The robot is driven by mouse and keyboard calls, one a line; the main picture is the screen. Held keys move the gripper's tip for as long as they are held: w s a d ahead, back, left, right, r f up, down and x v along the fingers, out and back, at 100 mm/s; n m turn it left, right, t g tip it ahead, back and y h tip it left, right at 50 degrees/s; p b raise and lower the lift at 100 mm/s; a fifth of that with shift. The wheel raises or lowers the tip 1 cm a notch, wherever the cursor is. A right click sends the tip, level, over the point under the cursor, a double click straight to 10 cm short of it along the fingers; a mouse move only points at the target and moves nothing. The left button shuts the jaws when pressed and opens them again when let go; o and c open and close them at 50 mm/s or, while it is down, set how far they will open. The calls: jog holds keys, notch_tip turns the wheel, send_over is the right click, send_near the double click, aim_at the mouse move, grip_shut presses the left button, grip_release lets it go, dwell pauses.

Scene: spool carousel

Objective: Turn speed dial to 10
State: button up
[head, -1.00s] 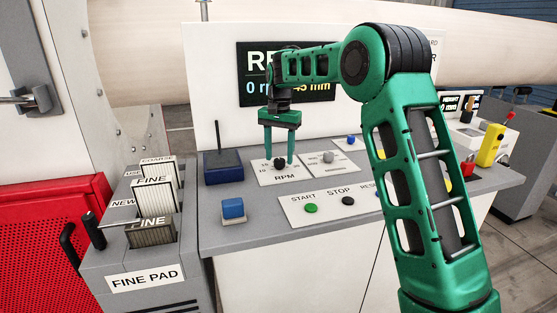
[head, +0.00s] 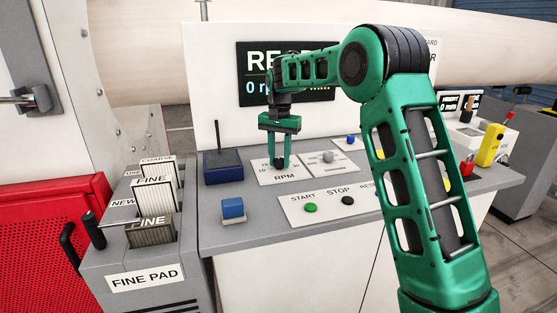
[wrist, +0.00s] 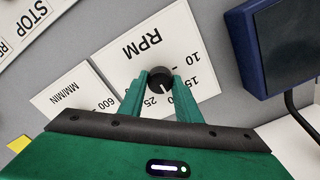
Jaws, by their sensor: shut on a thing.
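The black speed dial, marked RPM, sits on a white plate (head: 266,172) on the grey console, and the same plate shows in the wrist view (wrist: 122,50). The dial (wrist: 158,77) is between the fingertips of my gripper in the wrist view. My gripper (head: 280,164) points down over the plate and is shut on the dial, with one finger on each side. The plate carries 10, 15 and 25 among its marks. The dial's white pointer line (wrist: 164,87) shows on the side towards the gripper, near 15 to 25. The fingers hide part of the scale.
A grey knob (head: 328,157) on a MM/MIN plate is just right. A blue box with a black stick (head: 223,167) stands left. A blue block (head: 232,209) and START (head: 310,208) and STOP (head: 348,201) buttons lie in front. A display panel (head: 262,93) stands behind.

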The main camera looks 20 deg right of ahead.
jog(key=shift+a, duration=0.1)
jog(key=n, duration=0.8)
jog(key=shift+n, duration=0.3)
jog(key=n, duration=0.4)
jog(key=shift+n, duration=0.3)
jog(key=n, duration=0.4)
jog(key=shift+r, duration=0.1)
jog(key=shift+w+n, duration=0.1)
jog(key=shift+n, duration=0.2)
jog(key=o, duration=1.1)
jog(key=shift+c, duration=0.2)
